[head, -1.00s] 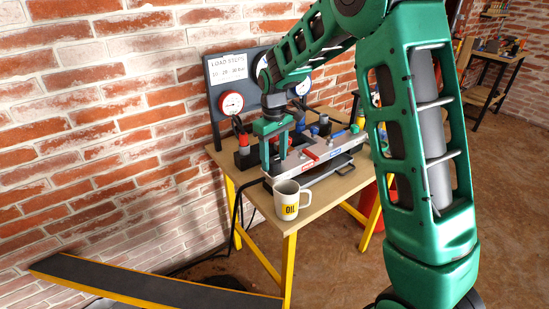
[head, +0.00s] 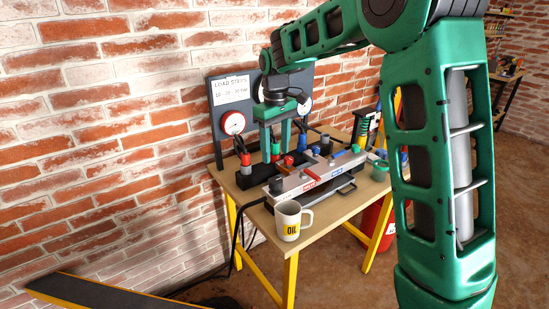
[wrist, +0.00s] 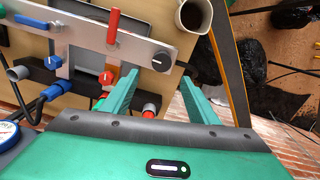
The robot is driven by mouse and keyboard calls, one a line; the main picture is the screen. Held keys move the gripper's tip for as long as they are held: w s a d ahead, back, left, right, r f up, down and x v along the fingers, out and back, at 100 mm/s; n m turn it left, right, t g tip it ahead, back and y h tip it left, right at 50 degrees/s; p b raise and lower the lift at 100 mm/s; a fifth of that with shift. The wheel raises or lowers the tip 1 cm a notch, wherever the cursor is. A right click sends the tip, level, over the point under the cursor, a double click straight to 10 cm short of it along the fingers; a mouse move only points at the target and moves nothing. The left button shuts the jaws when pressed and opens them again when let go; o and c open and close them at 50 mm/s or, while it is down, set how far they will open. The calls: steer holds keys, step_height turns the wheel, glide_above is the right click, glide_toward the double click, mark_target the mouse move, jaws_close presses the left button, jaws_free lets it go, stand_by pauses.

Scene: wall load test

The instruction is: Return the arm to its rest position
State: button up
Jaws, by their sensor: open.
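My arm reaches from the right side of the head view over a wooden workbench (head: 318,222). My gripper (head: 275,157) points down, open and empty, above the back of the silver valve panel (head: 322,180). In the wrist view its two green fingers (wrist: 165,75) stand apart with nothing between them. Below them show the panel (wrist: 85,38) with a red lever (wrist: 113,25), and a black block with blue and red fittings. The rest position itself is not marked in any view.
A white OIL mug (head: 287,222) stands at the bench's front corner; it holds dark liquid in the wrist view (wrist: 193,16). A gauge board with a LOAD STEPS sign (head: 231,90) stands behind, near the brick wall. A red bin (head: 380,218) is under the bench.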

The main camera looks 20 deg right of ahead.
stand_by(0.4)
steer(key=s+d+r+m, duration=0.3)
steer(key=s+d+m, duration=0.3)
steer(key=s+d, duration=1)
steer(key=s+d+f+m, duration=0.1)
steer(key=s+f+m, duration=0.1)
steer(key=s, duration=1)
steer(key=s+f+m, duration=0.3)
steer(key=s+m, duration=0.1)
steer(key=s, duration=0.7)
steer(key=shift+s+d+f, duration=0.25)
steer(key=shift+s+d, duration=0.15)
steer(key=shift+w+f, duration=0.25)
steer(key=shift+w, duration=0.4)
